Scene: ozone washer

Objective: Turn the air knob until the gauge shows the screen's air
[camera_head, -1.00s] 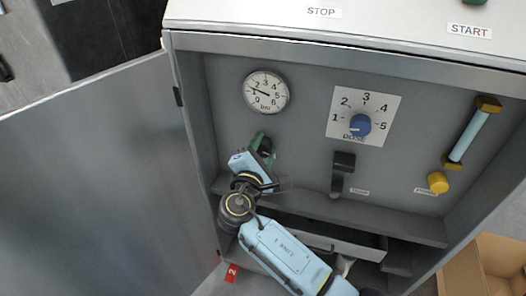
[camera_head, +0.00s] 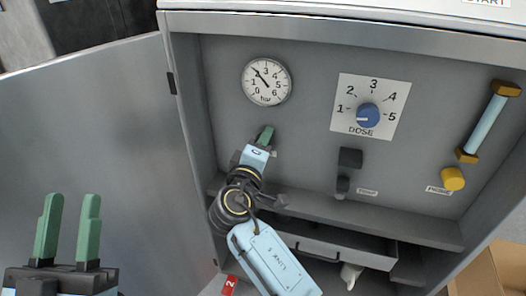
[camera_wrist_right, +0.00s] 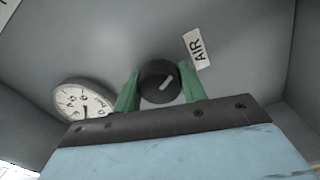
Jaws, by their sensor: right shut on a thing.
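The round air gauge (camera_head: 267,82) is on the cabinet's back panel, with a scale marked in bar; its needle points up and left, near the 2. The black air knob (camera_wrist_right: 159,82) with a white pointer line shows in the right wrist view beside the AIR label (camera_wrist_right: 198,49). My right gripper (camera_head: 265,137) is shut on the knob, one green finger on each side; in the head view the gripper hides the knob. My left gripper (camera_head: 72,197) is open and empty at the lower left, in front of the open door. The screen is not in view.
The open door (camera_head: 90,140) fills the left. The blue dose knob (camera_head: 367,116), a black lever (camera_head: 348,160) and a yellow prime knob (camera_head: 453,179) are right of my right gripper. A drawer (camera_head: 335,249) lies below, and a cardboard box (camera_head: 490,275) stands at lower right.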

